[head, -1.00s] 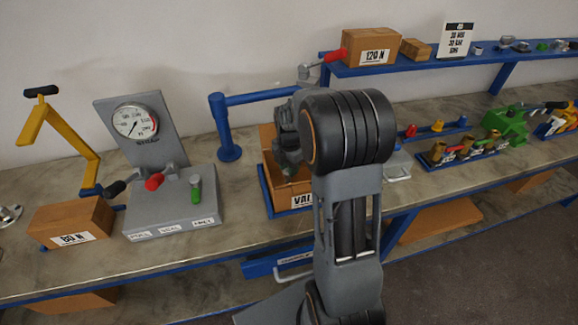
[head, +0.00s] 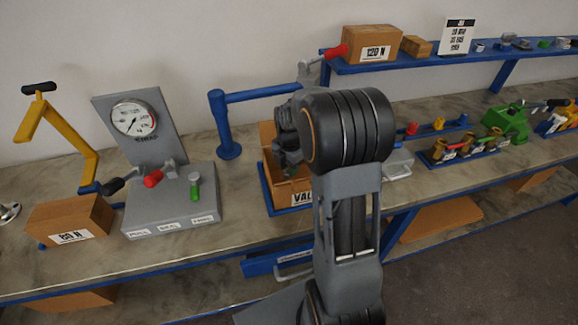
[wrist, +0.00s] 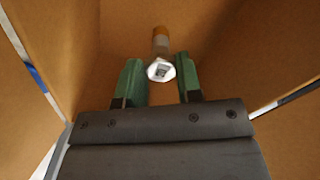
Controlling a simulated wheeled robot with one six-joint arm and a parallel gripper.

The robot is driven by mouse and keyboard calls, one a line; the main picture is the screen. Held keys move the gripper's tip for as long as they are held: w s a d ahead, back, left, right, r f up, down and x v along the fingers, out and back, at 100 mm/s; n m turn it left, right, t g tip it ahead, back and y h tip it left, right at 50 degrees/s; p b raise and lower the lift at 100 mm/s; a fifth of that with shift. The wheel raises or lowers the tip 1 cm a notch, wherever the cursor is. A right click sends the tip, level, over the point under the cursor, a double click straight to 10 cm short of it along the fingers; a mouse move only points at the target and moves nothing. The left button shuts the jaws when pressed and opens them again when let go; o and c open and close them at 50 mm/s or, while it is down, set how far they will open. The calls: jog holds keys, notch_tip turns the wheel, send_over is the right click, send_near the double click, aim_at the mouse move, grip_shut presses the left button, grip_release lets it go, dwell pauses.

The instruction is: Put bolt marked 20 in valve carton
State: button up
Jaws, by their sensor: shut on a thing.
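The valve carton (head: 279,188) is an open brown box on the bench with a white label, partly readable as "VAL". My arm covers its right part in the head view. My gripper (wrist: 158,64) has green fingers and points down into the carton, whose brown walls (wrist: 75,40) surround it in the wrist view. The gripper is shut on a bolt (wrist: 160,71) with a pale hex head and an orange-brown shank. The head carries a small dark mark that I cannot read. In the head view the fingers and the bolt are hidden.
A gauge stand (head: 170,205) with levers and an 80 N box (head: 70,218) stand to the left. A raised blue shelf (head: 430,62) holds a 120 N box (head: 371,43). Valves in a tray (head: 465,152) lie right.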

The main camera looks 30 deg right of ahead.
jog(key=o, duration=1.1)
jog(key=shift+r, duration=0.1)
notch_tip(320, 180, up, 14)
jog(key=shift+f, duration=0.15)
